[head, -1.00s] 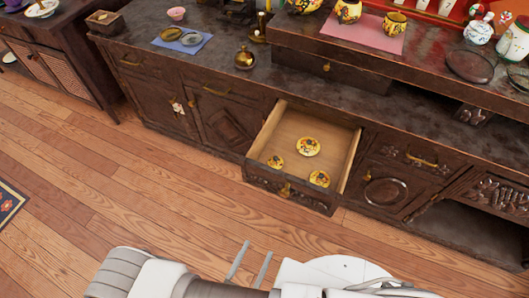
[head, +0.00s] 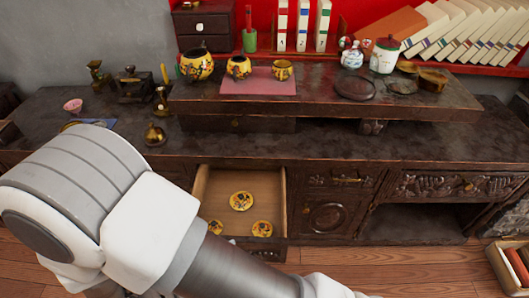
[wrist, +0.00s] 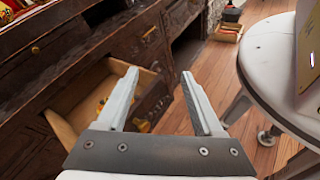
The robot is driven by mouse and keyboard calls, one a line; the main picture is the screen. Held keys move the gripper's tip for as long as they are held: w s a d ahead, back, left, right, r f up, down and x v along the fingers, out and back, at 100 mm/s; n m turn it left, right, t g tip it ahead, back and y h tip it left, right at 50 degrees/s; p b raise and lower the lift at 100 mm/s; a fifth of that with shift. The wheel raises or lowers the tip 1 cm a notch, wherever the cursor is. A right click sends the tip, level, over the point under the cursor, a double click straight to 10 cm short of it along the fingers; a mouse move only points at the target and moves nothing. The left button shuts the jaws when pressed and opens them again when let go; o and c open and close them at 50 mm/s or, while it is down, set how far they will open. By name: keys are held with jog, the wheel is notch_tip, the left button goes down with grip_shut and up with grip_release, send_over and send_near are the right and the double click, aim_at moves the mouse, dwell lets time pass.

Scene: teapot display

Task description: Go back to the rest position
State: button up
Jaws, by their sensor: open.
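My gripper (wrist: 155,95) is open and empty in the wrist view, held in the air in front of the cabinet; its fingers are out of the head view. My arm crosses the lower left of the head view. An open drawer (head: 283,215) juts from the dark carved cabinet (head: 400,150). Yellow patterned lids lie in the drawer, among them one at the back (head: 241,200) and one at the front right (head: 262,229); my arm partly covers the drawer's front left. The drawer also shows in the wrist view (wrist: 62,128), left of my gripper.
Several yellow pots, one at the left (head: 196,65), stand on the raised shelf, two on a pink cloth (head: 258,88). A brass pot (head: 155,135) stands on the counter. A book box (head: 497,262) sits on the floor.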

jog(key=w+d+r+m+g+y, duration=0.3)
jog(key=d+r+m+y, duration=0.8)
jog(key=d+r+m, duration=1.25)
notch_tip(320, 180, up, 15)
jog(key=a+n+p, duration=0.1)
jog(key=a+p, duration=0.1)
jog(key=p, duration=1.1)
jog(key=shift+s+n+p, duration=0.25)
jog(key=shift+n+p, duration=0.05)
jog(key=shift+n, duration=0.05)
jog(key=shift+a, duration=0.1)
